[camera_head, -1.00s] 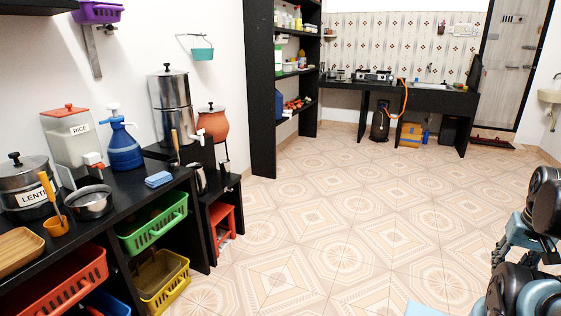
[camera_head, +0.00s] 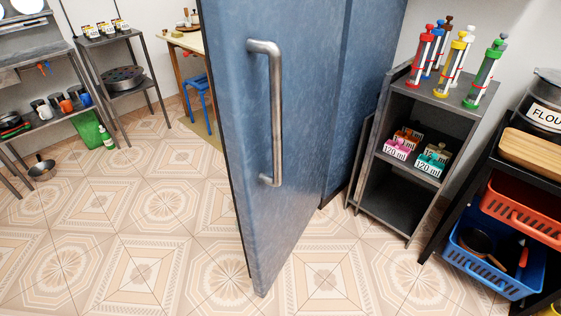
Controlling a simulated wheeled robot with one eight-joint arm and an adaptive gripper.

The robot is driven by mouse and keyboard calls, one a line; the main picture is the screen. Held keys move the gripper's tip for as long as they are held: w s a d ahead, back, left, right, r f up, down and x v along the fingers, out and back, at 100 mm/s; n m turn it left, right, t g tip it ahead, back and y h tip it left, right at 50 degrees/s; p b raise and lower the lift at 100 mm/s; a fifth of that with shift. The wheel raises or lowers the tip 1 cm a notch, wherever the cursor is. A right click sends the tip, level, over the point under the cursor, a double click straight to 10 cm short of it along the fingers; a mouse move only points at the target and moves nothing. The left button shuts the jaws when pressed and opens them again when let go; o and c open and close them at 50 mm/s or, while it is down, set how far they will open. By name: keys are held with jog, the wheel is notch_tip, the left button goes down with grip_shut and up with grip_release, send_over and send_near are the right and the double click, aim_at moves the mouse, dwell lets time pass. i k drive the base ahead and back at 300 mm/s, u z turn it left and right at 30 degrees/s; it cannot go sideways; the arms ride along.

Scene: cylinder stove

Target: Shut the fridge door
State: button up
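The blue fridge door (camera_head: 235,150) stands ajar in the middle of the head view, swung out into the room. Its long metal handle (camera_head: 274,115) is upright on the outer face. The blue fridge body (camera_head: 365,80) shows to the right behind the door. The inside of the fridge is hidden by the door. My gripper is not in this view.
A grey shelf (camera_head: 455,107) with colored syringes and small boxes stands right of the fridge. A black rack with a blue basket (camera_head: 490,262) is at the far right. A metal pan (camera_head: 42,170) lies on the floor at left. Tiled floor (camera_head: 130,240) before the door is clear.

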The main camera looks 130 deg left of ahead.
aim_at(272, 65)
jog(key=u, duration=4.3)
jog(key=i, duration=1)
jog(key=u, duration=0.1)
jog(key=k, duration=0.8)
jog(key=u, duration=0.1)
